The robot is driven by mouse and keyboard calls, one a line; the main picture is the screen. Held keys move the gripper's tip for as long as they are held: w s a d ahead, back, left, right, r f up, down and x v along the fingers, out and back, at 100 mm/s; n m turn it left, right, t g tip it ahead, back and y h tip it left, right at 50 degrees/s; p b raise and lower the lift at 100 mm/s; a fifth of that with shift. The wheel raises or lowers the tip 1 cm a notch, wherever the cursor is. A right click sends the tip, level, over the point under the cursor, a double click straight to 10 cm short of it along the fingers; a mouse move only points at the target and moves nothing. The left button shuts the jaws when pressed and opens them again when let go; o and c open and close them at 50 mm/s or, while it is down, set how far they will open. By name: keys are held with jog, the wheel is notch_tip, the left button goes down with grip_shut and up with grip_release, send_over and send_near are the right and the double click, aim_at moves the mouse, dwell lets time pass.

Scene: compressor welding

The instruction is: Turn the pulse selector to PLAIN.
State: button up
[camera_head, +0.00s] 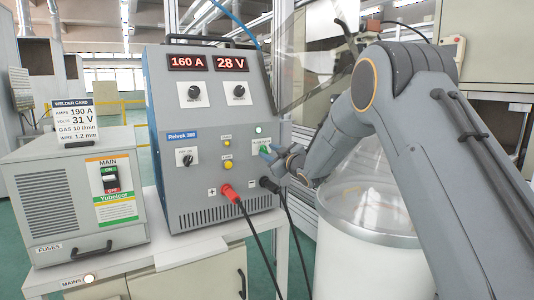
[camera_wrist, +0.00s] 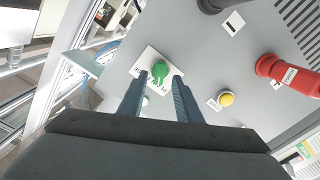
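A green knob (camera_wrist: 160,73) sits on a white labelled plate on the welder's front panel. It looks like the pulse selector, but the lettering around it is too small to read. My gripper (camera_wrist: 159,80) is open, with its two dark fingers pointing at the panel, one on each side of the knob. Small gaps seem to show between fingertips and knob. The welder (camera_head: 160,113) shows 160 A and 28 V.
A yellow button (camera_wrist: 226,98) and a red cable plug (camera_wrist: 285,75) are near the knob. A black plug (camera_head: 268,184) with a cable is just below my gripper. A grey MAIN switch box (camera_head: 45,200) with a welder card (camera_head: 74,115) stands at left. A white drum (camera_head: 360,250) is below my arm.

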jog(key=v, duration=0.6)
jog(key=shift+s+b, duration=0.15)
jog(key=shift+b, duration=0.15)
jog(key=shift+d, duration=0.15)
jog(key=s+d+f+m+g+h+p, duration=0.1)
jog(key=s+d+f+m+g+h, duration=0.35)
jog(key=s+d, duration=0.5)
jog(key=s+d+f+m+g+h+p, duration=0.2)
jog(key=s+d+f+m+h, duration=0.25)
jog(key=s+d+f, duration=0.4)
jog(key=s+d+f+m+g, duration=0.1)
jog(key=s+g, duration=0.1)
jog(key=s, duration=0.9)
jog(key=s+d+f+m+g, duration=0.1)
jog(key=s+d+g, duration=0.1)
jog(key=s, duration=0.9)
jog(key=s+d+f+m+g+h+p, duration=0.1)
jog(key=s+g, duration=0.3)
jog(key=s, duration=0.7)
jog(key=shift+d+f+m, duration=0.2)
jog(key=shift+f+m, duration=0.2)
jog(key=shift+m, duration=0.1)
